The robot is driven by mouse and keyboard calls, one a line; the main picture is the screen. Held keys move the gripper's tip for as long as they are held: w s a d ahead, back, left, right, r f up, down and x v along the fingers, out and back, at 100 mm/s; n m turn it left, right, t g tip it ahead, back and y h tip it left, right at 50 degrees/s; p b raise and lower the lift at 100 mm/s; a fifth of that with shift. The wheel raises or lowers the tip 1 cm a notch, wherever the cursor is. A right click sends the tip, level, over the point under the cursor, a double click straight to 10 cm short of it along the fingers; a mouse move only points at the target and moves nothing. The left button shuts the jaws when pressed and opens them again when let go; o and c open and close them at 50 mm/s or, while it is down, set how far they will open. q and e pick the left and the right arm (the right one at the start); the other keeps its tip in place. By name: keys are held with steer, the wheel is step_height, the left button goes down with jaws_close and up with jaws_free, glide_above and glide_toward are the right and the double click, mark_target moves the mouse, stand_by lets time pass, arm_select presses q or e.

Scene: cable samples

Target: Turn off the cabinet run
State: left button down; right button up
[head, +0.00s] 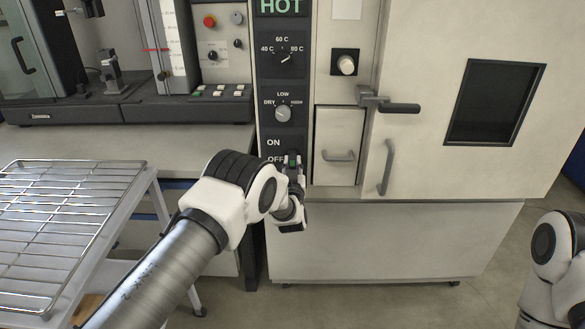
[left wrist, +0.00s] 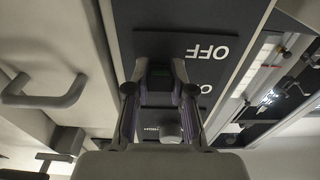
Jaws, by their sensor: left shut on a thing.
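The test cabinet (head: 440,160) has a dark control panel (head: 268,60) with ON and OFF labels near its foot. My right gripper is out of view; only part of the right arm shows.
Above are a temperature dial (head: 286,57) and a humidity dial (head: 283,114). A small door with a handle (head: 338,156) and a large door handle (head: 388,167) are right of the gripper. A wire rack (head: 60,215) stands at lower left, below the bench (head: 180,140).

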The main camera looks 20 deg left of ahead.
arm_select(q)
steer(key=c, duration=1)
jaws_free()
steer(key=v, duration=1.2)
steer(key=shift+f, duration=0.1)
